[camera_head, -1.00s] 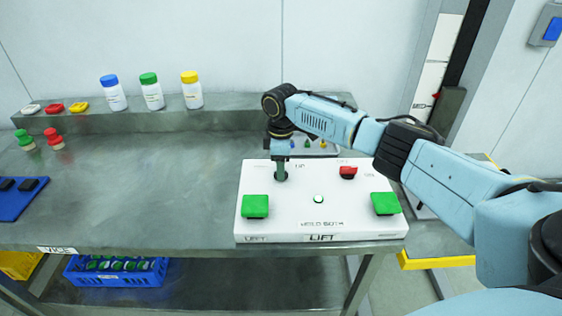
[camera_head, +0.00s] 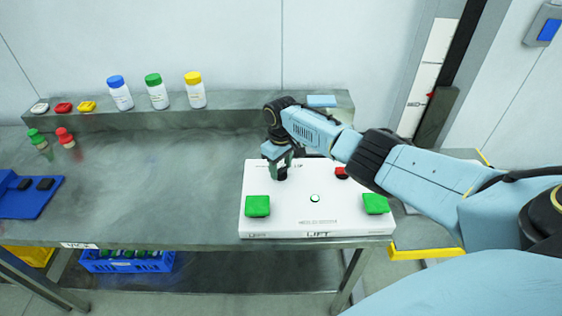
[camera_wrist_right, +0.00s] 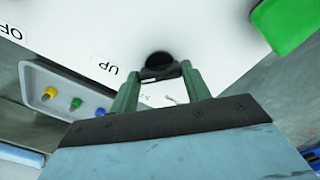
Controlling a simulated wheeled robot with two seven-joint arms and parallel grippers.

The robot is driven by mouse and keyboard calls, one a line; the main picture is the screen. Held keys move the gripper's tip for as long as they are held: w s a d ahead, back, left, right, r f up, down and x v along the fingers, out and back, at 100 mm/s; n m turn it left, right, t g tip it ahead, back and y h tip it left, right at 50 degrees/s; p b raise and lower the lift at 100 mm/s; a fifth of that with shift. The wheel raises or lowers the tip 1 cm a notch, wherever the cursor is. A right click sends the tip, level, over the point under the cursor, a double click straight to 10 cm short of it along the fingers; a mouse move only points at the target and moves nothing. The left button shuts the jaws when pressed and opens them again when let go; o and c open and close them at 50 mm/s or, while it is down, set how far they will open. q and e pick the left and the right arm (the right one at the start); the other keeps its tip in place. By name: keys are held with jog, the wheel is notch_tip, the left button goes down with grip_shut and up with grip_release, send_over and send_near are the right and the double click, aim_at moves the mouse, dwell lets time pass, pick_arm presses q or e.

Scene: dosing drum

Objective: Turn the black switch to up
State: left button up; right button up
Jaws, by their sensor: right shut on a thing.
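The black switch (camera_wrist_right: 160,62) sits on the white control box (camera_head: 290,226), near its back left part. It shows as a dark round knob between the fingers in the right wrist view. My right gripper (camera_head: 281,175) points down at the box and is shut on the switch. In the right wrist view its two green fingers (camera_wrist_right: 160,82) stand on either side of the knob. An "UP" label (camera_wrist_right: 108,68) is printed on the box beside the switch. In the head view the gripper largely hides the switch, so its setting cannot be read. My left gripper is not in view.
The box carries a left green button (camera_head: 257,206), a right green button (camera_head: 375,204), a small round light (camera_head: 315,198) and a red control (camera_head: 342,172) partly behind my arm. A tray with coloured pegs (camera_wrist_right: 62,98) lies behind the box. The table's middle is clear.

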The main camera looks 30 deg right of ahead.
aim_at(281, 169)
jog(key=shift+m, duration=0.3)
jog(key=o, duration=1)
notch_tip(281, 169, up, 13)
jog(key=p, duration=0.1)
jog(key=shift+r, duration=0.2)
dwell(0.4)
